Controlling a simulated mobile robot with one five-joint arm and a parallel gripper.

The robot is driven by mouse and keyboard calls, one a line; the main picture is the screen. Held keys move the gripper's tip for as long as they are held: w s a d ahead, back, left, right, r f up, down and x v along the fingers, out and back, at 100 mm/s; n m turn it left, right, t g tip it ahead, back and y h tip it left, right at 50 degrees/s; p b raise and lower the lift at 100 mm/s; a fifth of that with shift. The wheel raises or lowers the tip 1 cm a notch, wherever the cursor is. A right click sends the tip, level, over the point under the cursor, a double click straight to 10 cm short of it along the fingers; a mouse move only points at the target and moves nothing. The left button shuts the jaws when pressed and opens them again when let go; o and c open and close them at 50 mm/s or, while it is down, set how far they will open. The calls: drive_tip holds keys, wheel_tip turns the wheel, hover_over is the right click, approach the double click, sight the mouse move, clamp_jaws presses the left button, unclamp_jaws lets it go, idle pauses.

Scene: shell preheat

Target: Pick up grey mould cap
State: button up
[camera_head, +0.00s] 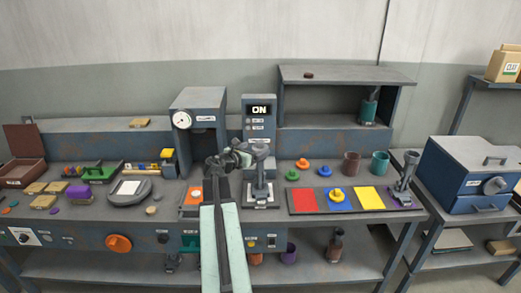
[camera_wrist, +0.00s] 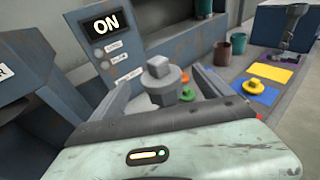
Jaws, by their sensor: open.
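The grey mould cap (camera_wrist: 160,82), a stepped knob on a wider round base, shows between the fingers of my gripper (camera_wrist: 163,92) in the wrist view. Its lower part is hidden by my gripper body. In the head view the grey cap (camera_head: 260,150) appears on top of a dark grey stand, just right of my gripper (camera_head: 241,156). My gripper is open, with a finger on either side of the cap in the wrist view. I cannot tell whether either finger touches it.
Behind stands a blue unit with an ON display (camera_head: 261,109). To the right are a green cap (camera_head: 292,175), an orange cap (camera_head: 302,163), a yellow cap (camera_head: 337,195) on the blue pad and two cups. A blue-grey press (camera_head: 198,112) stands close on the left.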

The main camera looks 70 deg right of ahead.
sight(258, 148)
drive_tip(key=b+x, duration=0.1)
drive_tip(key=x, duration=0.4)
drive_tip(key=shift+f, duration=0.2)
drive_tip(key=shift+r, duration=0.1)
drive_tip(key=c, duration=1.4)
drive_tip(key=shift+c, duration=0.2)
